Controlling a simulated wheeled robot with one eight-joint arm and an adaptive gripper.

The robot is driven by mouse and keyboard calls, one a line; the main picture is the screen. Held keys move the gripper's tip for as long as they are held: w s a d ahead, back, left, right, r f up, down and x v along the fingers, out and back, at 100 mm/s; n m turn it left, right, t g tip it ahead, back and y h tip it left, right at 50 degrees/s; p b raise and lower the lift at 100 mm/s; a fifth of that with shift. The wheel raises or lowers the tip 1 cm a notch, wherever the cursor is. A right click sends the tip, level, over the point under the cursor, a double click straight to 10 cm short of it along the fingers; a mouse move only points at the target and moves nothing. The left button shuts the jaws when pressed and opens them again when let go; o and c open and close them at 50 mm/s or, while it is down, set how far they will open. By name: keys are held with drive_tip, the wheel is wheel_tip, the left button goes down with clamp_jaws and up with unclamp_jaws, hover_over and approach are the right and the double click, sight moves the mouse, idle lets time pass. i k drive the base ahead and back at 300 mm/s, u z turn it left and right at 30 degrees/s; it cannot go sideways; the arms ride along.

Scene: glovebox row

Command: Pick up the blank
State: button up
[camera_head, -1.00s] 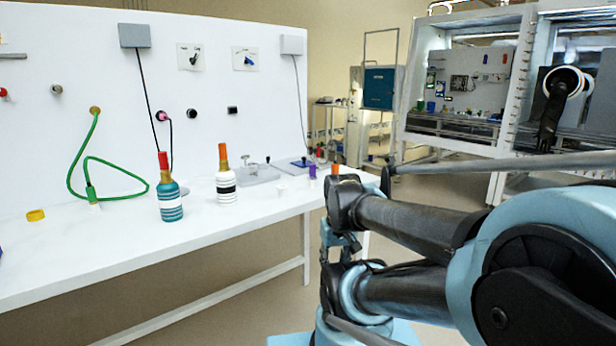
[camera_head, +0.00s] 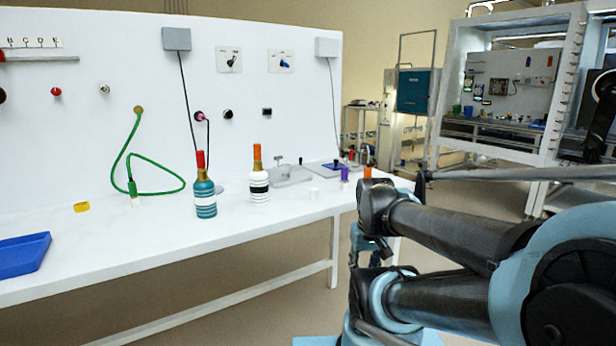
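I cannot tell for sure which thing is the blank. Small pieces stand toward the right end of the white bench (camera_head: 110,252): a low white piece (camera_head: 314,193), a purple piece (camera_head: 345,174) and an orange-topped piece (camera_head: 367,173), partly hidden by my arm. A yellow ring-like piece (camera_head: 81,207) lies at the left. My folded arm fills the lower right, to the right of the bench end. I make out no gripper fingers.
A teal-striped bottle (camera_head: 205,198) and a white-and-black striped bottle (camera_head: 258,183) stand mid-bench. A blue tray (camera_head: 24,254) is at left. A green hose (camera_head: 122,160) hangs from the back panel. Clamp fixtures (camera_head: 290,174) stand behind. The bench front is clear.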

sight(345, 171)
drive_tip(key=u, duration=2.15)
drive_tip(key=k, duration=1.55)
drive_tip(key=z, duration=1.2)
drive_tip(key=i, duration=1.05)
drive_tip(key=u, duration=0.05)
